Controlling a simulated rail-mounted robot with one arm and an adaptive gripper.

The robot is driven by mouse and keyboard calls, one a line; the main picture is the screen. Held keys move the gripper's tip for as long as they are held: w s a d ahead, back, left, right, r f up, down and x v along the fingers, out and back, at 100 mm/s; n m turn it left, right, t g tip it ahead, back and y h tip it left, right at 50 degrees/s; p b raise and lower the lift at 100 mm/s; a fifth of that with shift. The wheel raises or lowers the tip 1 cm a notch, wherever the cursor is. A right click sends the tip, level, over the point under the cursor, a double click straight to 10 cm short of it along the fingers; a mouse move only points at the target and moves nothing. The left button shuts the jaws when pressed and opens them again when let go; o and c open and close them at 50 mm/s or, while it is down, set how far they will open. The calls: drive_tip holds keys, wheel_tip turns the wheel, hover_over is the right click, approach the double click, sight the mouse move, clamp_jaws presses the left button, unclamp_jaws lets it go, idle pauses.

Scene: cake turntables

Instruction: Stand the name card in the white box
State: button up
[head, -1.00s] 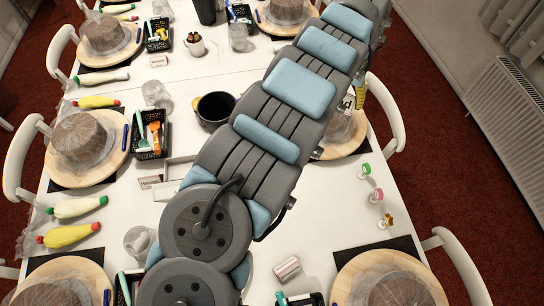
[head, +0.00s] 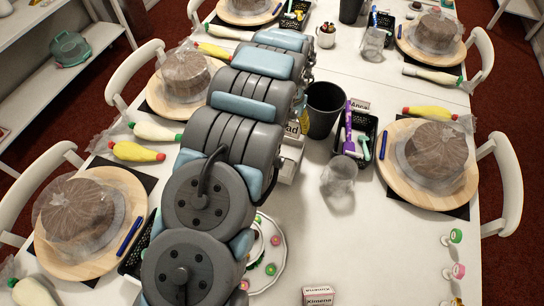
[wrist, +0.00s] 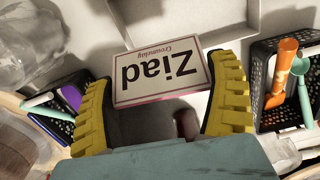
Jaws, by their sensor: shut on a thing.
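The name card (wrist: 160,75) reads "Ziad" with smaller print below. It appears upside down and slightly tilted in the wrist view. My gripper (wrist: 165,88) is shut on it, with one yellow finger at each side edge. In the head view, the arm hides most of the card, and only its "ad" end (head: 293,128) shows. A white box (wrist: 185,22) with low walls lies just beyond the card in the wrist view. In the head view, a white edge, probably the box (head: 289,160), shows below the card. I cannot tell whether card and box touch.
Black baskets of tools flank the gripper in the wrist view, one right (wrist: 262,80), one left (wrist: 60,125). A dark cup (head: 325,110) and a clear jug (head: 339,178) stand near the arm. Another card (head: 318,296) lies at the front.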

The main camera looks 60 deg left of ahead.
drive_tip(key=s+a+f+b, duration=0.1)
drive_tip(key=s+a+f, duration=0.1)
drive_tip(key=s, duration=0.3)
drive_tip(key=shift+s+a+f+n, duration=0.2)
drive_tip(key=shift+f+n, duration=0.2)
drive_tip(key=shift+f, duration=0.4)
drive_tip(key=shift+d+f+b, duration=0.1)
drive_tip(key=shift+f+b, duration=0.5)
drive_tip(key=shift+f, duration=4.3)
drive_tip(key=shift+w, duration=0.1)
drive_tip(key=o, duration=0.4)
drive_tip(key=shift+o, duration=0.2)
wheel_tip(320, 180, up, 12)
drive_tip(key=p, duration=0.1)
drive_tip(key=shift+p, duration=0.3)
